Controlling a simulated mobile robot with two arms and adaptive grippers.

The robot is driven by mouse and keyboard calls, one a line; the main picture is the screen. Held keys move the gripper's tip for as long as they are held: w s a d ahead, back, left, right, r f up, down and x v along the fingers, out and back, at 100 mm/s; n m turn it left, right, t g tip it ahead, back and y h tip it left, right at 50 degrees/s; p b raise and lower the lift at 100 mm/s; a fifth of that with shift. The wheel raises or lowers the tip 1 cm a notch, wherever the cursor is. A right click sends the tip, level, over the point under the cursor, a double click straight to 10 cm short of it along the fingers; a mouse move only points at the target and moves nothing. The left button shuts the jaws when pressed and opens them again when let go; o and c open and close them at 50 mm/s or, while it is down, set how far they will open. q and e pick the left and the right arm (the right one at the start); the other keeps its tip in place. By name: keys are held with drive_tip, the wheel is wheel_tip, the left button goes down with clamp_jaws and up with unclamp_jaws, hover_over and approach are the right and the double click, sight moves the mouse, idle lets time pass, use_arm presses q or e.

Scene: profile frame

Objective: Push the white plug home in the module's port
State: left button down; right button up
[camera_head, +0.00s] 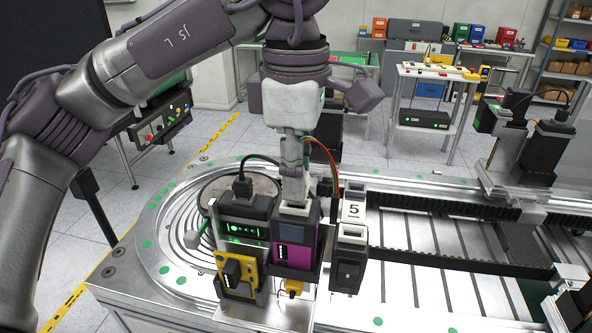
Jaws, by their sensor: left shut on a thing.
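My left gripper (293,188) comes down from above with its fingers pointing down over the magenta-fronted module (295,250). It is shut on the white plug (292,207), which is mostly hidden between the fingers at the top of this module. The port is hidden under the plug and fingers, so I cannot tell how deep the plug sits. A thin orange-red cable curves beside the fingers on the right. My right gripper is not in view.
A black module with green lights (243,228) and a yellow unit (237,272) stand close on the left. A module marked 5 (353,209) stands close on the right. Metal rails (440,235) extend right. A round plate (180,225) lies behind left.

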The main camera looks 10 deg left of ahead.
use_arm(q)
drive_tip(key=shift+f+b, duration=0.5)
drive_tip(key=shift+f, duration=0.2)
drive_tip(key=c, duration=1)
unclamp_jaws()
wheel_tip(320, 180, up, 12)
drive_tip(key=shift+r, duration=0.1)
